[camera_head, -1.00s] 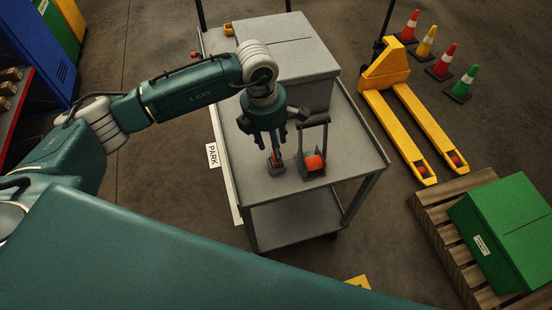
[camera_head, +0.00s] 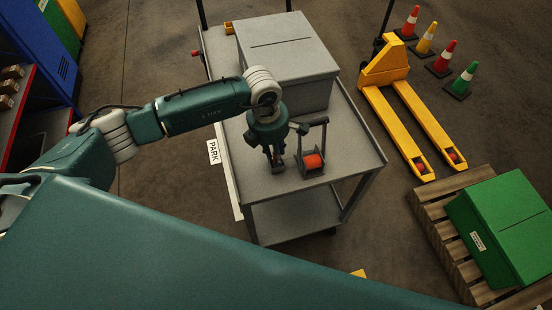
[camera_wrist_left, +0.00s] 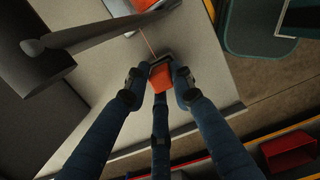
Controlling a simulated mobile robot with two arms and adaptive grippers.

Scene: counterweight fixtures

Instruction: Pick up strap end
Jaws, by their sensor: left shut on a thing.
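The strap end is an orange block (camera_wrist_left: 161,78) with a dark edge in the left wrist view. A thin line runs from it toward the red-orange spool (camera_head: 314,161), which sits in a grey stand with an upright handle frame (camera_head: 325,140) on the cart. My left gripper (camera_head: 276,168) points down at the cart top, just left of that stand. In the left wrist view its fingers (camera_wrist_left: 162,88) are shut around the strap end. In the head view the gripper hides the strap end. My right gripper is not in view.
The grey cart (camera_head: 262,188) carries a large grey box (camera_head: 290,60) at its back. A yellow pallet jack (camera_head: 385,70), several cones and a green box (camera_head: 500,225) on a wooden pallet (camera_head: 440,225) stand to the right. The cart's front corner is bare.

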